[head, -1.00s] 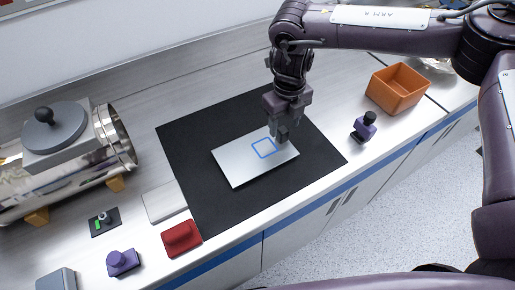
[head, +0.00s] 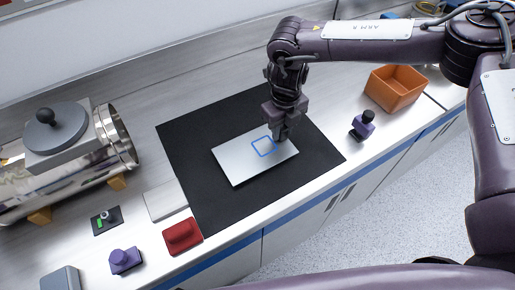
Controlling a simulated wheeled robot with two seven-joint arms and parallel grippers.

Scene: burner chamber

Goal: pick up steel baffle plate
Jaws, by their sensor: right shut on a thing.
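The steel baffle plate (head: 240,161) is a flat silver rectangle with a blue square outline near its right end. It lies on, or very close above, the black mat (head: 205,205); I cannot tell which. My right gripper (head: 279,138) points down at the plate's right part, beside the blue outline, and is shut on the plate there. Its fingertips are small and partly hidden in this view. My left gripper is not in view.
A metal cylinder chamber (head: 122,140) with a knobbed lid lies at the left. The counter's front edge runs along the lower right.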

